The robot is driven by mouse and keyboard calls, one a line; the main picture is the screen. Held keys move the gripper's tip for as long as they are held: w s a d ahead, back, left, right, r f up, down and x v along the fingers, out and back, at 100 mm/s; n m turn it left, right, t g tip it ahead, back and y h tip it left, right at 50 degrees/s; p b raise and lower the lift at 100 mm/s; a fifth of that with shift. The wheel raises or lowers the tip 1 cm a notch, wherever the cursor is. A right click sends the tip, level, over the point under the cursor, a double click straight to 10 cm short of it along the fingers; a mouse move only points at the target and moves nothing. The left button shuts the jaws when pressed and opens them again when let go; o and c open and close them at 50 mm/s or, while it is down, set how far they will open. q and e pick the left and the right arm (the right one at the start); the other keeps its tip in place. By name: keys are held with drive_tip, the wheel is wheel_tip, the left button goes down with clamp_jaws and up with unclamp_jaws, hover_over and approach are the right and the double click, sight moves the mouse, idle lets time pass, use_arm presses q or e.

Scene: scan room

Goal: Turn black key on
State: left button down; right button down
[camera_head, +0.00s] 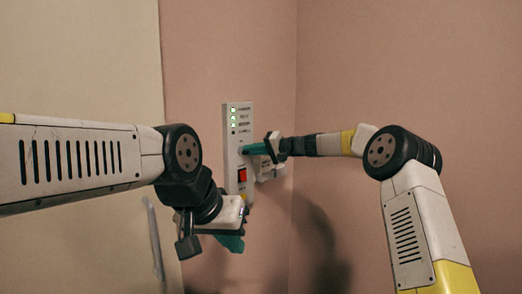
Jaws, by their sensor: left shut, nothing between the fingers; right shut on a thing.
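A narrow pale control panel (231,162) is fixed to the pink wall. It has a column of lit green lights (233,116) at the top and a red switch (242,175) lower down. My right gripper (248,149) reaches in from the right, its teal fingers shut at the middle of the panel, between the lights and the red switch. The black key is hidden behind these fingers, so its angle cannot be told.
The wall corner is right of that. A pale door or wall section (80,60) with an upright handle (154,238) is at the left. The wall above the panel is clear.

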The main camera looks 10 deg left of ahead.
drive_tip(key=m+y, duration=0.1)
drive_tip(key=m, duration=0.1)
drive_tip(key=f+m+y, duration=0.1)
drive_tip(key=m, duration=0.1)
drive_tip(key=shift+w+d, duration=0.1)
drive_tip(key=shift+d, duration=0.05)
drive_tip(key=shift+m, duration=0.4)
drive_tip(key=c, duration=1.6)
unclamp_jaws()
drive_tip(key=shift+o, duration=0.2)
drive_tip(key=v, duration=0.7)
drive_tip(key=shift+d, duration=0.4)
drive_tip(key=shift+f, duration=0.1)
